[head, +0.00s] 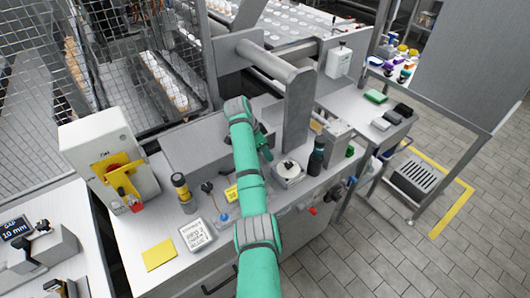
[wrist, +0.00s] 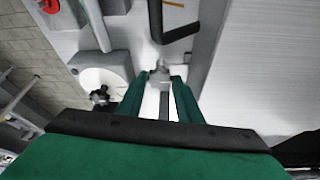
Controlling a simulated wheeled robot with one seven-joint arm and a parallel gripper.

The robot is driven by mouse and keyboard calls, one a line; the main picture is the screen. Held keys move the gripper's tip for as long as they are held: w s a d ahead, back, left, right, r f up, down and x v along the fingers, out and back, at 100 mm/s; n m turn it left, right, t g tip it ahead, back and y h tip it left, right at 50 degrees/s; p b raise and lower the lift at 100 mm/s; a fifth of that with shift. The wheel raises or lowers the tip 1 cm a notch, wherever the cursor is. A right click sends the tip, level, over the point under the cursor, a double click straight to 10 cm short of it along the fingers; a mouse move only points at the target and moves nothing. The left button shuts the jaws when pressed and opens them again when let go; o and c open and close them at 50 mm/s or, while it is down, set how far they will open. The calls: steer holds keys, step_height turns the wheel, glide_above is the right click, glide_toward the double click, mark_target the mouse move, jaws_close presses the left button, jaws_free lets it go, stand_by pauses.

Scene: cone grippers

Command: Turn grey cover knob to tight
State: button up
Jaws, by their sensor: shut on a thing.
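The grey knob (wrist: 160,70) shows in the wrist view between the tips of my green fingers. My gripper (wrist: 160,82) is shut on it, with one finger on each side. A grey bar runs from the knob back between the fingers. In the head view my green arm reaches over the bench to the grey machine housing (head: 190,145), and my gripper (head: 265,148) is mostly hidden behind the arm. The knob is hidden in that view. I cannot read any tight mark or the knob's angle.
A white block with a black knob (head: 289,170) stands right of my arm, beside a dark bottle (head: 317,156). It also shows in the wrist view (wrist: 100,80).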

steer(key=shift+d+r+m, duration=0.15)
steer(key=shift+d+m, duration=0.05)
steer(key=shift+m, duration=0.1)
steer(key=o, duration=1)
steer(key=shift+o, duration=0.2)
steer(key=shift+a, duration=0.1)
